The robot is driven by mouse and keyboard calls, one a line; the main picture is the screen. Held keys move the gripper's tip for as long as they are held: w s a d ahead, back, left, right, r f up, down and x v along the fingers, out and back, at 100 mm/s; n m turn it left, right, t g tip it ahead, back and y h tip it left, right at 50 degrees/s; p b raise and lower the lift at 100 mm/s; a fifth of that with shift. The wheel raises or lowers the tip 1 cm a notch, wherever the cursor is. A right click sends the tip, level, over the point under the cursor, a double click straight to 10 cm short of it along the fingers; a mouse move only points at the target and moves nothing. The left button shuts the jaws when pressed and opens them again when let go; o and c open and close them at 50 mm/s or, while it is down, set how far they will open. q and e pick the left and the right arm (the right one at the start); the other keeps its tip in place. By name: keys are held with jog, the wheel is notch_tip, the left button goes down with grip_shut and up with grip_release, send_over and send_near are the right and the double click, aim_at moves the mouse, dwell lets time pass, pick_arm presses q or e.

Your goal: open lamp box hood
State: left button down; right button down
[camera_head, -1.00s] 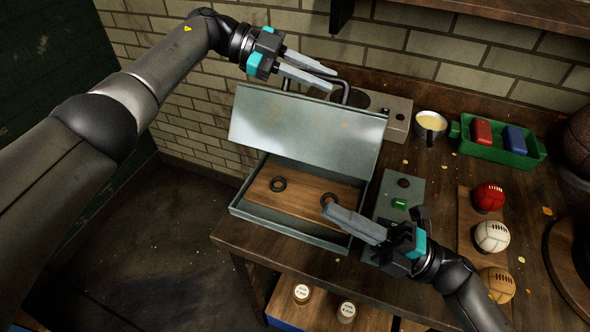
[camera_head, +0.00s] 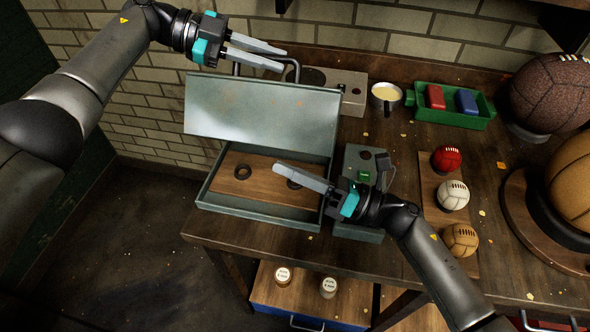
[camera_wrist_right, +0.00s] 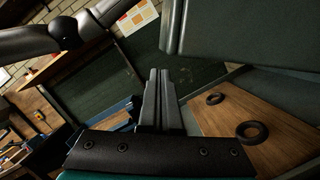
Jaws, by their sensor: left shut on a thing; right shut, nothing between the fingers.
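The lamp box (camera_head: 262,217) is a grey-green metal case with a wooden panel (camera_head: 262,190) inside and two dark rings. Its hood (camera_head: 262,112) stands raised and tilted at the back. My left gripper (camera_head: 284,62) is shut on the hood's dark bar handle (camera_head: 298,71), above the hood; the grip itself is partly hidden by the fingers. My right gripper (camera_head: 277,167) is shut and empty, its fingers over the box's right part, below the hood. In the right wrist view, the closed fingers (camera_wrist_right: 159,75) point past the hood (camera_wrist_right: 245,35), with the wooden panel (camera_wrist_right: 250,115) at right.
A grey-green control box (camera_head: 352,233) stands right of the lamp box. Behind are a mug (camera_head: 386,96) and a green tray (camera_head: 450,118) with red and blue blocks. Small balls on a board (camera_head: 430,190) and large leather balls (camera_head: 548,92) stand at right. The wall is close behind.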

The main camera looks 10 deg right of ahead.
pick_arm(q)
jog(key=shift+f, duration=0.1)
pick_arm(e)
jog(key=x, duration=0.6)
jog(key=shift+w+a+r, duration=0.1)
jog(key=shift+a, duration=0.05)
